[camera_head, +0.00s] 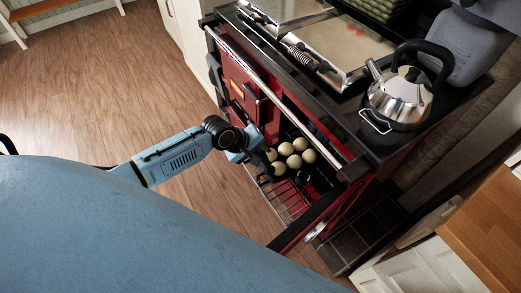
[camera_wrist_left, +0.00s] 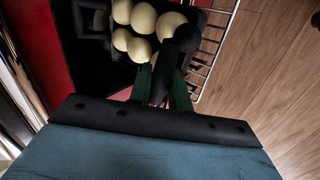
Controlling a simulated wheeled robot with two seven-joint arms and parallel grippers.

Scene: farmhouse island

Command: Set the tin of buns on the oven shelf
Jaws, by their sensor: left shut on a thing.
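The tin of buns (camera_wrist_left: 124,58) is dark and holds several pale round buns (camera_head: 293,160). It is in the open red oven, at the wire shelf (camera_head: 289,203). My left gripper (camera_head: 262,156) is shut on the tin's near side, by what looks like a black handle (camera_wrist_left: 181,42). In the left wrist view the shelf's wires (camera_wrist_left: 218,42) show beside and below the tin. The tin looks about level; whether it touches the shelf I cannot tell. My right gripper is not in view.
The red range (camera_head: 238,75) has a front rail (camera_head: 290,98) above the oven opening. A steel kettle (camera_head: 400,95) stands on top. Wooden floor (camera_head: 90,90) is clear at the left. A wood-topped counter (camera_head: 485,225) is at the lower right.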

